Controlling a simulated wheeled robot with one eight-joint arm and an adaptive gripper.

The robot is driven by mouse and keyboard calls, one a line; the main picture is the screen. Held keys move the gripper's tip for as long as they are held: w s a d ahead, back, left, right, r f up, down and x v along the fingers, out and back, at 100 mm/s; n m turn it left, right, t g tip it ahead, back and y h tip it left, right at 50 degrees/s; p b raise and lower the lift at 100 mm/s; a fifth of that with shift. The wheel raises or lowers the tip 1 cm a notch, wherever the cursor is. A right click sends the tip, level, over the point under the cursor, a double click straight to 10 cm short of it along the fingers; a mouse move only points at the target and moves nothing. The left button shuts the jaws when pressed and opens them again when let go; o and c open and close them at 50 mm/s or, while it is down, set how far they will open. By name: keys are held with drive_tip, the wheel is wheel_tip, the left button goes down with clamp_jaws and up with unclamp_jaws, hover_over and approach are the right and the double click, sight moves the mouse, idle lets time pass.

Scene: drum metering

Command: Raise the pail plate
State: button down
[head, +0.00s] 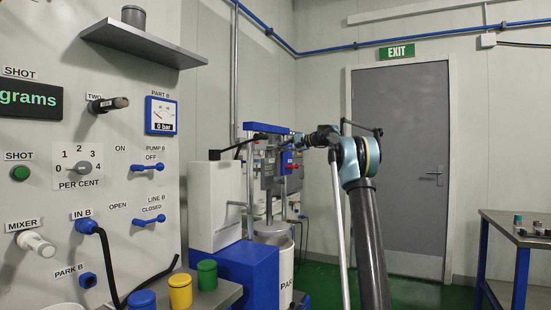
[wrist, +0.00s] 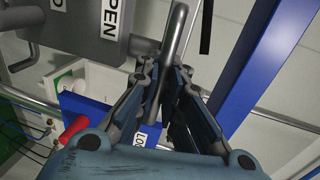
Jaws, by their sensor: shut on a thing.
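In the wrist view my gripper (wrist: 163,82) is shut on a grey rod-like lever (wrist: 179,32), which passes between the fingers. In the head view my gripper (head: 299,141) is at the blue-framed pump stand, near its top; the fingers are small there and the lever is hard to make out. A grey round plate (head: 271,231) shows low in the stand, at the top of a white pail (head: 283,272) marked "PART". Whether the plate touches the pail's contents cannot be told. The blue machine body hides part of the pail.
A blue box with a red handle (wrist: 75,129) and a grey box marked "OPEN" (wrist: 98,30) are close to my gripper. A control panel (head: 95,180) fills the left; a workbench (head: 515,228) stands at right.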

drive_tip(key=shift+r, duration=0.15)
drive_tip(key=c, duration=1.7)
unclamp_jaws()
drive_tip(key=shift+d, duration=0.1)
drive_tip(key=v, duration=1.2)
